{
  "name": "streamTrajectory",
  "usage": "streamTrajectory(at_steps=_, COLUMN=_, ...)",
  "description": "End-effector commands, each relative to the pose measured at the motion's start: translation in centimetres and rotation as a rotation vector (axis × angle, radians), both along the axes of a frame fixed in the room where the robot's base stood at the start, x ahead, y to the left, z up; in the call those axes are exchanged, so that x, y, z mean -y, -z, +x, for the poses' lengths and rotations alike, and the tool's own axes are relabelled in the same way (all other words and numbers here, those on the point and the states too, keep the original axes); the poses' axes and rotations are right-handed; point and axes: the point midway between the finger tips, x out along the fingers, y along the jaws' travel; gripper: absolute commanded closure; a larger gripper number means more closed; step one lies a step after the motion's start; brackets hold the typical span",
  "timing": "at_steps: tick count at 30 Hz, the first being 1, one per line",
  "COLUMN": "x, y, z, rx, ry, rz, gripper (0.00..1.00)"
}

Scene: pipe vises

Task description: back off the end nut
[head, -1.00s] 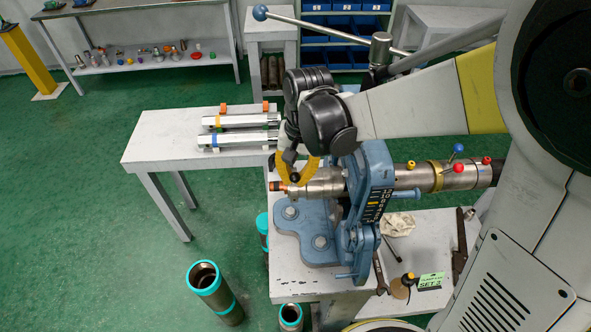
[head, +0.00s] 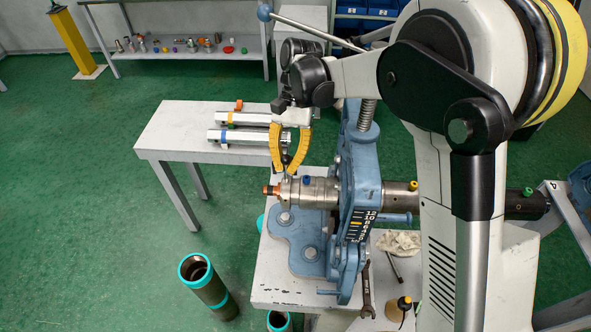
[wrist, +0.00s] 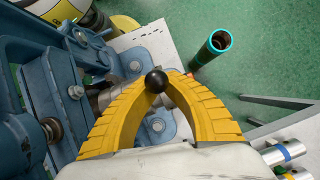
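The steel end nut (head: 292,190) sits on the left end of the pipe, with a copper-coloured tip (head: 268,190) beyond it and a blue knob (head: 307,181) on top. The pipe (head: 397,195) runs sideways through the blue vise (head: 359,190). My gripper (head: 287,166) is above the nut, its yellow fingers pointing down. The fingertips close around a black ball knob, which also shows between them in the wrist view (wrist: 155,82). A short stem seems to run from the knob to the nut. In the wrist view my fingers hide most of the nut.
A side table (head: 165,133) holds two silver tubes (head: 247,136) behind my gripper. A teal-banded pipe (head: 207,283) stands on the floor at front left. A wrench (head: 367,292) and a rag (head: 399,242) lie right of the vise.

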Motion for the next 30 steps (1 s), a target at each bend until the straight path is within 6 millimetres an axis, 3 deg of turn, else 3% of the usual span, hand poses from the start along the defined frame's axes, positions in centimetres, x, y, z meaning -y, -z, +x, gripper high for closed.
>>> streamTrajectory(at_steps=17, x=-0.08, y=0.06, z=0.4, rx=-0.039, ry=0.002, rz=0.0, gripper=1.0)
streamTrajectory(at_steps=18, x=-0.08, y=0.06, z=0.4, rx=-0.039, ry=0.001, rz=0.0, gripper=0.85)
streamTrajectory(at_steps=20, x=-0.08, y=0.05, z=0.39, rx=-0.039, ry=0.001, rz=0.0, gripper=0.68)
streamTrajectory(at_steps=30, x=-0.09, y=0.03, z=0.39, rx=-0.039, ry=0.001, rz=0.0, gripper=0.68)
